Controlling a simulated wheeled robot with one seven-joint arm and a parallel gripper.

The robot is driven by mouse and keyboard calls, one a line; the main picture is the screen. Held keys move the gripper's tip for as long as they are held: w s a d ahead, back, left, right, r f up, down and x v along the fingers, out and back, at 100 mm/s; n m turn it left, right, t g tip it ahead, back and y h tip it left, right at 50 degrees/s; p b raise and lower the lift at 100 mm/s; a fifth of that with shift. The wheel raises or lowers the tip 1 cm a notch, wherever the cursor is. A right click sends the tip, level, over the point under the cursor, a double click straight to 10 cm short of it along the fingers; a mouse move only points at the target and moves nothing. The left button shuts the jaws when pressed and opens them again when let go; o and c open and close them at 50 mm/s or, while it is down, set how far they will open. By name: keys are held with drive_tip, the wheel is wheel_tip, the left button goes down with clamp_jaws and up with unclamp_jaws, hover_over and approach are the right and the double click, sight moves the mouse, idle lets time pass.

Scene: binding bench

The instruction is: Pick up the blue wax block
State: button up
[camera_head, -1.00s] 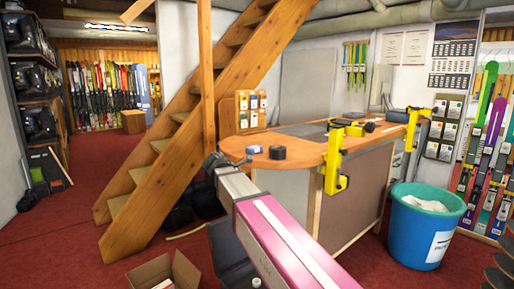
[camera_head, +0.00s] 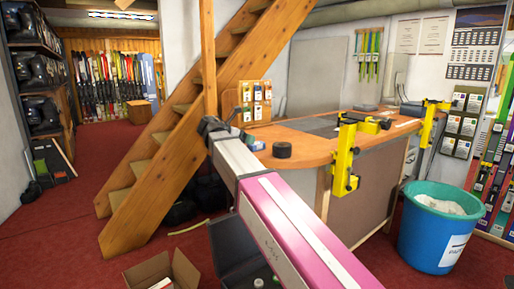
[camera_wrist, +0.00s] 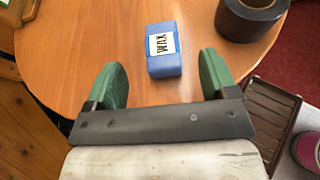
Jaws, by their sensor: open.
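The blue wax block (camera_wrist: 165,62) with a white WAX label lies on the round end of the wooden bench (camera_wrist: 70,45). In the wrist view my gripper (camera_wrist: 163,75) is open, its two green fingers spread on either side of the near end of the block or just short of it. I cannot tell the height of the fingers above the bench. In the head view the block (camera_head: 257,146) shows as a small blue patch just right of my arm's end, partly hidden by it.
A dark tape roll (camera_wrist: 250,17) stands right of the block on the bench, also seen in the head view (camera_head: 282,150). Yellow clamps (camera_head: 345,155) sit on the bench's front edge. A teal bin (camera_head: 435,230) and an open cardboard box (camera_head: 160,272) stand on the floor.

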sight(257, 143)
drive_tip(key=shift+f+x, duration=0.25)
drive_tip(key=shift+x, duration=1.5)
drive_tip(key=shift+f+x, duration=0.25)
drive_tip(key=shift+x, duration=1.5)
drive_tip(key=shift+s+a, duration=0.15)
drive_tip(key=c, duration=1)
